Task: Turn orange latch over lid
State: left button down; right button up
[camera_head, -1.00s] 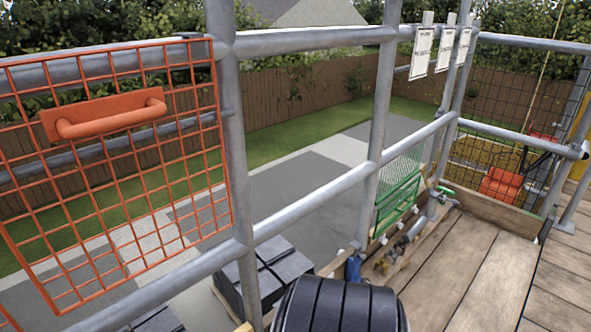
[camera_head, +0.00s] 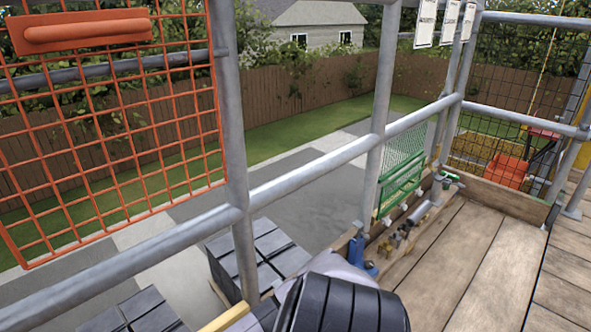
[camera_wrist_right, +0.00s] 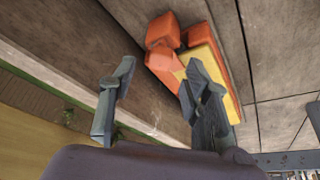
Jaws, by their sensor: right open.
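My right gripper (camera_wrist_right: 158,80) is open in the right wrist view, its two dark fingers spread apart. An orange and yellow object (camera_wrist_right: 219,70) lies on wooden boards beside a board edge. The right finger overlaps it in the picture; I cannot tell whether they touch. I cannot tell whether its orange part (camera_wrist_right: 165,65) is the latch or its yellow part the lid. No clear latch and lid show in the head view. My left gripper is not in view.
Grey scaffold rails (camera_head: 300,183) cross the head view. An orange mesh panel (camera_head: 115,130) hangs at the left. Stacked dark tiles (camera_head: 255,250) stand below. A green mesh rack (camera_head: 403,170) and tools line the plank floor (camera_head: 470,265), which is mostly clear. An orange item (camera_head: 507,171) is in the far corner.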

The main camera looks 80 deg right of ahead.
jog(key=p+v, duration=0.8)
jog(key=v, duration=0.7)
jog(key=w+t+p, duration=0.1)
jog(key=w+p, duration=0.4)
jog(key=p, duration=0.2)
jog(key=s+d+f+g+h+p, duration=0.1)
jog(key=s+d+f+p, duration=0.1)
jog(key=s+p, duration=0.55)
jog(key=s+d+f+p, duration=0.15)
jog(key=s+p, duration=0.25)
jog(key=p, duration=0.6)
jog(key=s+a+g+p, duration=0.1)
jog(key=s+a+p, duration=0.1)
jog(key=s, duration=0.6)
jog(key=s+a+g+p, duration=0.1)
jog(key=s+a+p, duration=0.2)
jog(key=s, duration=0.6)
jog(key=shift+a+g+p, duration=0.25)
jog(key=shift+g+p, duration=0.15)
jog(key=shift+p, duration=0.7)
jog(key=shift+r, duration=0.15)
